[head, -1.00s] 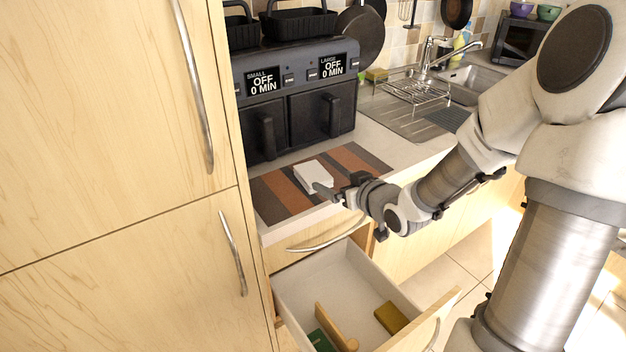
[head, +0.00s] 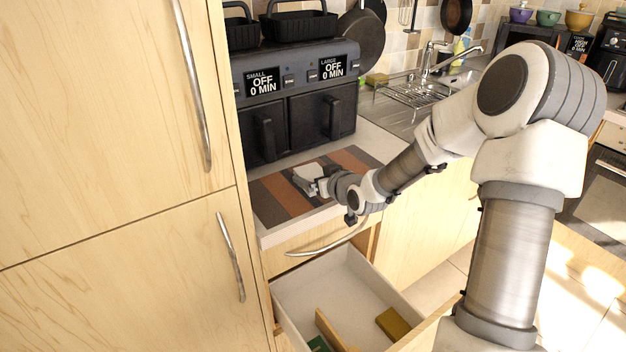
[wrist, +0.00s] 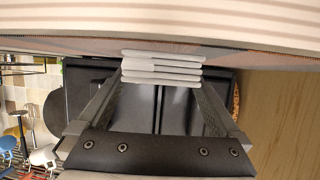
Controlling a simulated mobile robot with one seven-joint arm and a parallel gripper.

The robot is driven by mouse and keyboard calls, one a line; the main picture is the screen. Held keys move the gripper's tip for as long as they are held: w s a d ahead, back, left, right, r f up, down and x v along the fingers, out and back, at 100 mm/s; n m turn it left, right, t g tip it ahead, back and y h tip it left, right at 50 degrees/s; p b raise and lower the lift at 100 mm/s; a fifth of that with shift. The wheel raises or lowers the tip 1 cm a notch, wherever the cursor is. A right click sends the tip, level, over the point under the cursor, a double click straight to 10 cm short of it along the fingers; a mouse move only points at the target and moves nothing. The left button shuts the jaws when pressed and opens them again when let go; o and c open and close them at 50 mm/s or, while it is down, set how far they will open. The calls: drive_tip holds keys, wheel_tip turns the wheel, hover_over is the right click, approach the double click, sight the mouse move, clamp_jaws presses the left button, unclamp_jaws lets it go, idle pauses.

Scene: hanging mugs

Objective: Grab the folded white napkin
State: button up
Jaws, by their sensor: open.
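The folded white napkin (head: 306,173) lies on the striped brown and grey mat (head: 268,203) on the counter. In the wrist view the folded layers of the napkin (wrist: 162,67) show edge-on, between the ends of my two fingers. My gripper (head: 318,182) is low over the mat at the napkin's right side, partly covering it in the head view. In the wrist view my gripper (wrist: 163,84) is open, one finger at each side of the napkin. Whether the fingers touch the napkin is unclear.
A dark double air fryer (head: 300,95) stands right behind the mat. An open drawer (head: 375,277) below the counter holds a yellow block (head: 393,323), a wooden piece and something green. A tall cupboard (head: 110,150) is at the left. A sink with a dish rack (head: 413,92) lies to the right.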

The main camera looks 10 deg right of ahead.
drive_tip(key=c, duration=1.1)
drive_tip(key=shift+r, duration=0.1)
drive_tip(key=shift+c, duration=0.2)
